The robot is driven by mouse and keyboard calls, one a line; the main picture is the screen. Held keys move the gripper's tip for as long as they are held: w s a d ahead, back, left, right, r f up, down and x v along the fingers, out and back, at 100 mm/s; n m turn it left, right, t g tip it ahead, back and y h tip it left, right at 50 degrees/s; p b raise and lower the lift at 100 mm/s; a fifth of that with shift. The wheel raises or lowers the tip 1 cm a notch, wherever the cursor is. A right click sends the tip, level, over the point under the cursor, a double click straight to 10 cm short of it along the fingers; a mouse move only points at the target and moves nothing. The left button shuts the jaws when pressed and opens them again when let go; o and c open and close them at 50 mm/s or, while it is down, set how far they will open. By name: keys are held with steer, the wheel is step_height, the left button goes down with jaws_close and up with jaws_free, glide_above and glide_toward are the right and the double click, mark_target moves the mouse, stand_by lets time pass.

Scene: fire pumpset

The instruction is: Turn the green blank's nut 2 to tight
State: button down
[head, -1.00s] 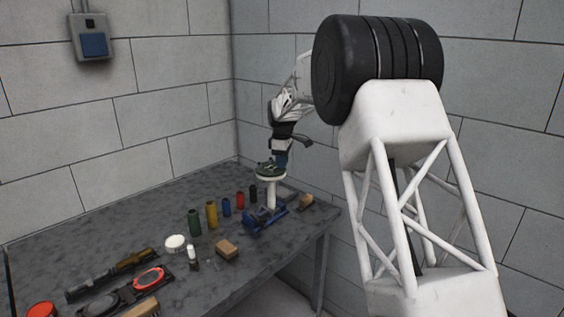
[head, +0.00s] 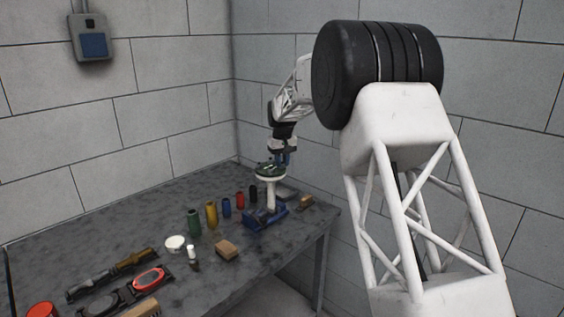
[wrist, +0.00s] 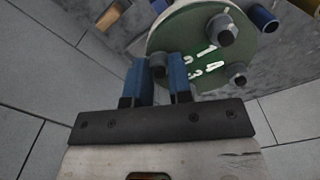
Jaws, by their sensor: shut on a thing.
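The green blank (head: 270,169) lies flat on top of a white post (head: 271,192) in the head view. In the wrist view the green blank (wrist: 185,32) is a disc with white numerals and grey nuts near its rim. One nut (wrist: 222,29) is at the upper right and another nut (wrist: 237,74) at the lower right. My gripper (wrist: 159,74) has its two blue fingers on either side of a nut (wrist: 158,67) at the blank's near left edge, shut on it. I cannot tell this nut's number for certain. In the head view my gripper (head: 283,158) is over the blank's right side.
The post stands on a blue base (head: 262,219) near the table's right edge. Coloured cylinders, green (head: 194,222), yellow (head: 211,214), blue, red and black, stand to its left. A brown block (head: 227,248) and a white disc (head: 176,243) lie in front. Walls close in behind.

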steer(key=m, duration=0.4)
steer(key=shift+m, duration=2.3)
steer(key=c, duration=1)
jaws_free()
steer(key=shift+r, duration=0.1)
steer(key=shift+r, duration=3.8)
